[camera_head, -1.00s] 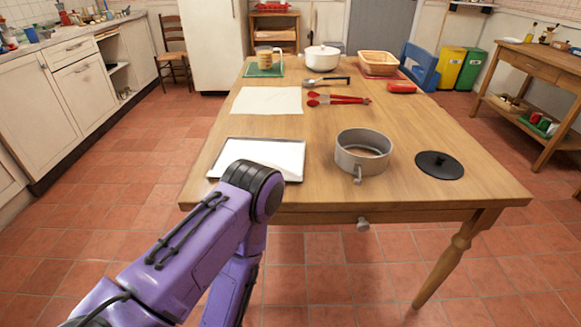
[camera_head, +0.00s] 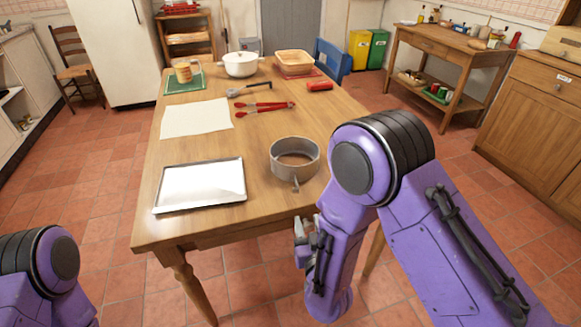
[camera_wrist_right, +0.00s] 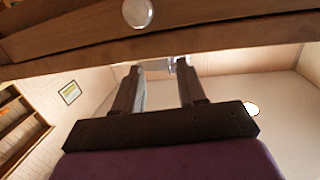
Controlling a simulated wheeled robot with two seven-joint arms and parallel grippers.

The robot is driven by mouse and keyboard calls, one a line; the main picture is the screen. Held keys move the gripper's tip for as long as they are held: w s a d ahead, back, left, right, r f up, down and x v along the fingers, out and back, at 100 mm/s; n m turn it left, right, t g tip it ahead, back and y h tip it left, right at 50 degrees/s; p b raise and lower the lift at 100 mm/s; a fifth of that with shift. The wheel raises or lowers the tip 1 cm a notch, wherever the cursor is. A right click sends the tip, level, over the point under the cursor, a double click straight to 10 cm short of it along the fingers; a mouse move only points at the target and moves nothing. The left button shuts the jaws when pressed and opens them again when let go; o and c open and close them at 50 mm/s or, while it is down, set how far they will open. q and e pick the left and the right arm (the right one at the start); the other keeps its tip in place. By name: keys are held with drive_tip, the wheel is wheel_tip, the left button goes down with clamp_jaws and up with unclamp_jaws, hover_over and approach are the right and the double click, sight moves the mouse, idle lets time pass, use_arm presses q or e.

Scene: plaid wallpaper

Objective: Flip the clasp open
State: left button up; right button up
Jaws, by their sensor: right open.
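A grey springform pan ring (camera_head: 294,160) stands upright on the wooden table near its front edge. Its clasp (camera_head: 296,185) sticks out at the front, facing me. My right gripper (camera_head: 302,238) is below and in front of the table edge, apart from the clasp. In the right wrist view my right gripper (camera_wrist_right: 159,68) has its two fingers spread with nothing between them. A small shiny piece past the fingertips is too unclear to name. Of my left arm only a purple link shows at the lower left; its gripper is out of view.
The wooden table (camera_head: 190,132) also bears a metal tray (camera_head: 200,185), a white sheet (camera_head: 195,118), red tongs (camera_head: 264,107), a white pot (camera_head: 240,65) and a basket (camera_head: 294,62). A round drawer knob (camera_wrist_right: 137,12) is close above my right gripper. My right arm hides the table's right front.

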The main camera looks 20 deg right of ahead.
drive_tip(key=t, duration=0.1)
approach(295, 190)
drive_tip(key=w, duration=0.5)
drive_tip(key=w+d, duration=0.1)
drive_tip(key=w, duration=0.3)
drive_tip(key=w+p, duration=0.1)
drive_tip(key=w, duration=0.2)
drive_tip(key=shift+w+d, duration=0.15)
drive_tip(key=shift+d, duration=0.1)
clamp_jaws()
drive_tip(key=shift+a+h, duration=0.1)
drive_tip(key=shift+h, duration=0.2)
